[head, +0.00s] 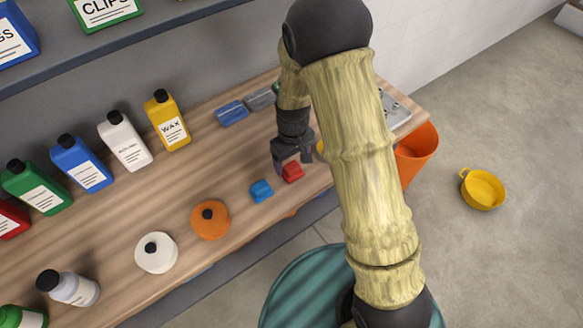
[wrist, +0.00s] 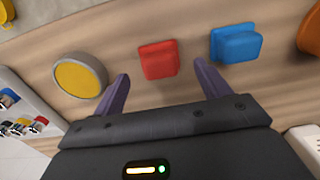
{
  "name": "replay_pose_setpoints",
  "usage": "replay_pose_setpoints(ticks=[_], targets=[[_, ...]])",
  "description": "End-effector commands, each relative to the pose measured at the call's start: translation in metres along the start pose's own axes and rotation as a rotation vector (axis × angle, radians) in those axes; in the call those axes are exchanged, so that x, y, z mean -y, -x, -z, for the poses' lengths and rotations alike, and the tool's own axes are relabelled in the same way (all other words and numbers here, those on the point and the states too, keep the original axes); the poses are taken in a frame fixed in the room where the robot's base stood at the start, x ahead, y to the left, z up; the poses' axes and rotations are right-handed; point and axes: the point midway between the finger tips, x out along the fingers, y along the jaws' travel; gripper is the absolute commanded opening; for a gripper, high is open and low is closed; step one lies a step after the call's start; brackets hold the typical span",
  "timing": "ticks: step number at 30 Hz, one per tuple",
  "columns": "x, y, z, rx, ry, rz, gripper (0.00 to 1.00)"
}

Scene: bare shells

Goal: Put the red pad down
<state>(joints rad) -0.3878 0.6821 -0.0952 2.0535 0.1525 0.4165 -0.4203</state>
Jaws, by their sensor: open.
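The red pad (head: 292,171) rests on the wooden bench top, near its front edge. In the wrist view the red pad (wrist: 158,60) lies just ahead of and between the two fingers. My gripper (head: 292,158) is open and close above the pad in the head view. In the wrist view my gripper (wrist: 160,80) has its fingers spread apart with nothing between them, and the pad looks free of both.
A blue pad (head: 261,190) lies to the left of the red one. An orange round item (head: 210,220) and a white one (head: 156,253) stand further left. Bottles, including a yellow wax bottle (head: 168,121), line the back. A round yellow-topped item (wrist: 80,77) lies left in the wrist view.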

Motion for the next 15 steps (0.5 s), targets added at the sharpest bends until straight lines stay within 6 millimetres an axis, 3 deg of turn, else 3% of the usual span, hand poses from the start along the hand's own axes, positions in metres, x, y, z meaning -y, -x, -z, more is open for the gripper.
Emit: replay_pose_setpoints(ticks=[9, 15], targets=[[-0.001, 0.053, 0.001, -0.007, -0.002, -0.002, 0.76], [0.0, 0.07, 0.001, -0.004, 0.0, -0.002, 0.76]])
